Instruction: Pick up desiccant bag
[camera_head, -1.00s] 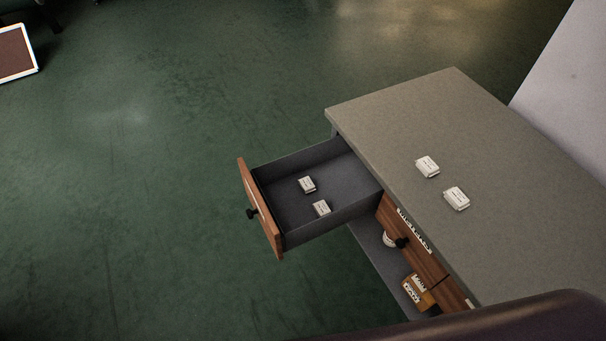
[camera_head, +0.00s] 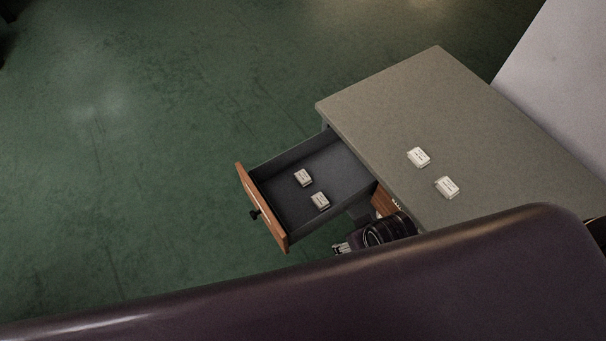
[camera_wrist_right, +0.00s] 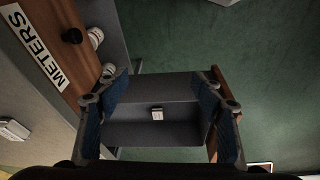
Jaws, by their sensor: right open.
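Two small white desiccant bags lie in the open drawer (camera_head: 279,208), a farther one (camera_head: 303,177) and a nearer one (camera_head: 320,201). Two more lie on the grey tabletop, one (camera_head: 419,157) and another (camera_head: 447,187). My right gripper (camera_head: 341,247) is beside the drawer, near its front right corner; its arm covers the lower picture. In the right wrist view its two blue-padded fingers (camera_wrist_right: 160,88) are spread wide and empty, with the drawer (camera_wrist_right: 146,84) beyond them. One bag (camera_wrist_right: 157,114) shows in that drawer between the fingers, apart from them. My left gripper is not in view.
The grey cabinet top (camera_head: 385,105) is clear apart from its two bags. The open drawer's wooden front (camera_head: 262,209) sticks out over free green floor.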

